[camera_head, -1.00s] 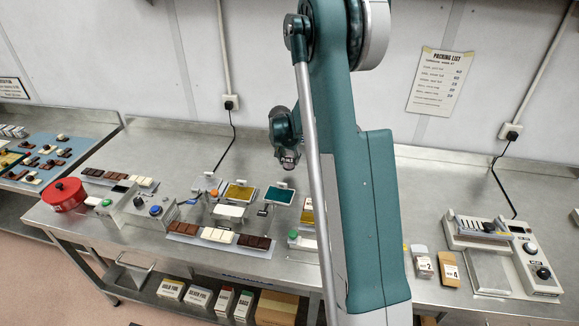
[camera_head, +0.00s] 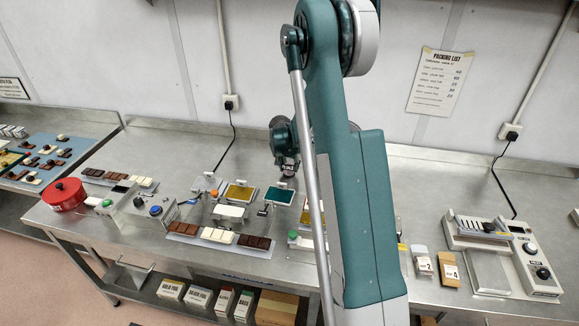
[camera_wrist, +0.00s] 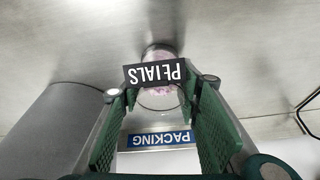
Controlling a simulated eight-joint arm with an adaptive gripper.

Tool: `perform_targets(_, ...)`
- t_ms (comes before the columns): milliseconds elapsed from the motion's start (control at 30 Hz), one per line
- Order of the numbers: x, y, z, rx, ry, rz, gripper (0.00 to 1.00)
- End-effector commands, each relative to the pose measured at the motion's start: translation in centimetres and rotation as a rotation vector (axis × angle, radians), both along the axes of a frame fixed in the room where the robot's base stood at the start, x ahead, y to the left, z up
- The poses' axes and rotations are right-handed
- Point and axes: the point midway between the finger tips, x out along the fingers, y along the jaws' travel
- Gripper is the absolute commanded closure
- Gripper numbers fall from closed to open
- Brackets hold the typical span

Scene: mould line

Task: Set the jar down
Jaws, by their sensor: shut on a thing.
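A clear jar (camera_wrist: 160,54) with pinkish contents and a black label lettered "PETALS", upside down in the wrist view, sits between the green finger pads of my gripper (camera_wrist: 160,98). My gripper is shut on it. In the head view my gripper (camera_head: 285,163) is over the rear middle of the steel bench (camera_head: 250,150), with the jar (camera_head: 289,174) small and partly covered below it. I cannot tell whether the jar's base touches the bench.
A teal-faced tray (camera_head: 279,195) and a yellow-faced tray (camera_head: 238,193) lie close in front of the jar. A blue "PACKING" sign (camera_wrist: 160,139) shows near my fingers in the wrist view. Bare bench lies behind and left of the jar. My arm hides bench to the right.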

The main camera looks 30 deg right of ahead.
Motion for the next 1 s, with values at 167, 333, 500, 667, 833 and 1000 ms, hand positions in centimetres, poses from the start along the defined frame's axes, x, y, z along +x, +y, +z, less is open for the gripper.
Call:
perform_targets(167, 0.00, 0.00, -0.03, 0.000, 0.000, 0.000, 0.84)
perform_targets(333, 0.00, -0.01, -0.20, 0.000, 0.000, 0.000, 0.58)
perform_targets(500, 0.00, 0.00, -0.18, 0.000, 0.000, 0.000, 0.49)
perform_targets(667, 0.01, 0.00, -0.18, 0.000, 0.000, 0.000, 0.49)
perform_targets(833, 0.00, 0.00, -0.04, 0.000, 0.000, 0.000, 0.49)
perform_targets(1000, -0.12, 0.15, 0.48, 0.000, 0.000, 0.000, 0.49)
